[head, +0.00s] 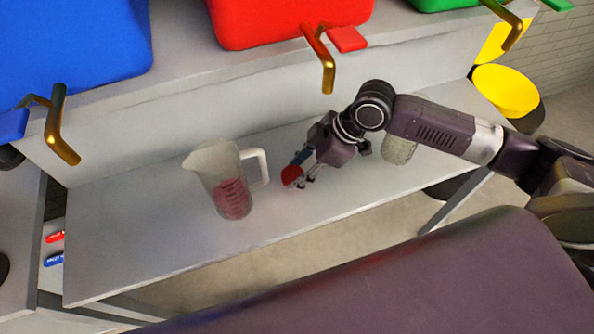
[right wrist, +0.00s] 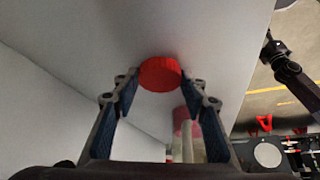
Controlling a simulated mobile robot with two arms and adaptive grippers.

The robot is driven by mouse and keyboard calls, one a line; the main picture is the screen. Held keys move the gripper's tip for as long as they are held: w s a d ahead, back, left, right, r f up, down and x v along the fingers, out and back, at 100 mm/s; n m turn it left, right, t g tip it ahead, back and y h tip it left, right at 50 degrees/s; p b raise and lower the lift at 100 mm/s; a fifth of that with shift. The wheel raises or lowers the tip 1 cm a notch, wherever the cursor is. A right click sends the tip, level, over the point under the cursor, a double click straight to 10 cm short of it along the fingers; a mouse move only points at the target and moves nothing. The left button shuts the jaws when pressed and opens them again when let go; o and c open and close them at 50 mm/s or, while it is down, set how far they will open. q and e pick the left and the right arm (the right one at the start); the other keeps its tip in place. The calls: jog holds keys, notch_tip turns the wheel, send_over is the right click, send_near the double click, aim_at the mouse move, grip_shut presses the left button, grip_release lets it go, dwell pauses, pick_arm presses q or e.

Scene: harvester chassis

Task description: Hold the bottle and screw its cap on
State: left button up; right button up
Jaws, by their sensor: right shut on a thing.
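My right gripper (head: 298,178) is shut on a red round cap (head: 291,176), held at its fingertips low over the grey table. The cap (right wrist: 160,73) also shows between the two fingertips in the right wrist view. A clear jug (head: 207,161) with a handle and red liquid stands upright to the left of the cap, apart from it. A translucent ribbed vessel (head: 398,150), perhaps the bottle, stands behind my right arm, partly hidden by it. A dark jointed arm at the right of the right wrist view may be my left one; its jaws are too small to read.
Blue (head: 75,50), red (head: 285,20) and green bins with brass handles line the raised ledge behind the table. A yellow bowl-like container (head: 505,90) is at the right. The table's left end (head: 110,240) is clear.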

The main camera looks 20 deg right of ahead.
jog(key=r, duration=0.6)
jog(key=shift+s+r+b, duration=0.35)
jog(key=s+p, duration=0.9)
jog(key=s, duration=1)
jog(key=shift+d, duration=0.3)
